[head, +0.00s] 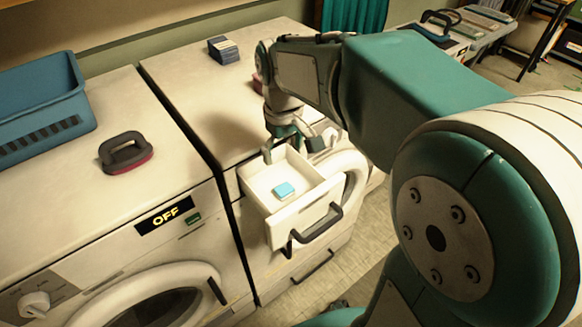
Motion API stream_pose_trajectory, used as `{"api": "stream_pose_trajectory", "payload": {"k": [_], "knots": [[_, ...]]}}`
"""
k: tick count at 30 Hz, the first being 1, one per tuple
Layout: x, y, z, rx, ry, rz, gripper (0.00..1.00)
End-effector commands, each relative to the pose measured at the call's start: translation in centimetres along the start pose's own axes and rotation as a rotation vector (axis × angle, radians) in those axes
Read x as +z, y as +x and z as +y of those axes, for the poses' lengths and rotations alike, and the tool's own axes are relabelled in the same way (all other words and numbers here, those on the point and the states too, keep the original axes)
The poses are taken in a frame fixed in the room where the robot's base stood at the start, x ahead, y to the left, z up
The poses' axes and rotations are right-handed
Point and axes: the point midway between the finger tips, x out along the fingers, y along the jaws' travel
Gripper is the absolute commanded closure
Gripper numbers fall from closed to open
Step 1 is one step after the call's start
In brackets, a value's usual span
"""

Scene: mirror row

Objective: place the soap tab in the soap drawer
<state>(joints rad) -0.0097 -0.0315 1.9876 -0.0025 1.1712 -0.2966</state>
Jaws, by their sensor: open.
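The soap tab (284,190) is a small blue block with a paler side. It lies on the floor of the open white soap drawer (314,212), which is pulled out from the front of the right-hand washing machine (184,87). My gripper (291,154) is open and empty, above the back part of the drawer and apart from the tab. Its fingers are partly dark and small in this view.
A blue basket (45,105) and a dark-handled brush (125,153) stand on the left machine, whose display reads OFF. A small dark stack (223,49) sits on the right machine's top. A pink object beside my arm is mostly hidden.

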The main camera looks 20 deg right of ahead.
Motion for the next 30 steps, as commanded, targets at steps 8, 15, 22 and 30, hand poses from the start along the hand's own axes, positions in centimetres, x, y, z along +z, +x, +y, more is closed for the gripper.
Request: {"api": "stream_pose_trajectory", "payload": {"k": [8, 15, 22, 30], "knots": [[5.8, -2.7, -1.6, 0.044, 0.115, 0.182, 0.07], [11.1, -3.2, -3.2, 0.068, 0.23, 0.362, 0.07], [13.7, -2.6, -4.0, 0.072, 0.296, 0.466, 0.07], [13.9, -2.5, -4.1, 0.071, 0.303, 0.475, 0.07]]}}
